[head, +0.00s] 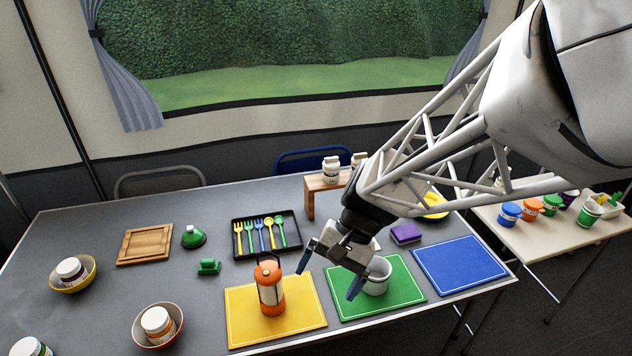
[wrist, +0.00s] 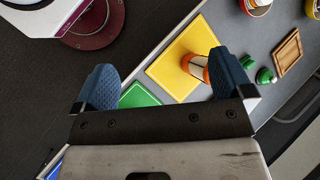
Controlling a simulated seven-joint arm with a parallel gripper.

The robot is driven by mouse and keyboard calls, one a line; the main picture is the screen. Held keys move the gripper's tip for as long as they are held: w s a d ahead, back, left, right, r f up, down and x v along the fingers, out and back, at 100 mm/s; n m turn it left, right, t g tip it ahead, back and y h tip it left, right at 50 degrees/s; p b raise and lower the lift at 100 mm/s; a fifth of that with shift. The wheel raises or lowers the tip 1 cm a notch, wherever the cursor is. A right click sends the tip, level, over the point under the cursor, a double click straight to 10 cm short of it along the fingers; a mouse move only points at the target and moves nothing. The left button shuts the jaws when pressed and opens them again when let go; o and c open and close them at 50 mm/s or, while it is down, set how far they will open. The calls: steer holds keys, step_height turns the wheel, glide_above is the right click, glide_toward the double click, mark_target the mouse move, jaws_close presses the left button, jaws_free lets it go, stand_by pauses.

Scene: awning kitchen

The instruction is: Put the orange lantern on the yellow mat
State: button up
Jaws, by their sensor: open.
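The orange lantern (head: 269,288) stands upright on the yellow mat (head: 305,322) near the table's front edge, on the mat's left-middle part. In the wrist view the lantern (wrist: 196,66) shows on the yellow mat (wrist: 172,72), partly hidden behind one of my fingers. My gripper (head: 331,279) is open and empty. It is above and to the right of the lantern, over the gap between the yellow mat and the green mat. The fingers (wrist: 160,88) are wide apart, with nothing between them, and do not appear to touch the lantern.
A white mug (head: 376,277) stands on the green mat (head: 410,291), close to my gripper. A blue mat (head: 461,265) lies to the right. A black cutlery tray (head: 288,251) is behind the lantern. Bowls with jars (head: 158,324) stand at left.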

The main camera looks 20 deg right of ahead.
steer(key=s+d+r+n+t+h, duration=0.2)
steer(key=r+h, duration=0.1)
steer(key=r, duration=0.2)
steer(key=s+d+r+n+t+h, duration=0.3)
steer(key=r, duration=0.3)
steer(key=shift+s+n+h, duration=0.25)
steer(key=shift+n+h, duration=0.05)
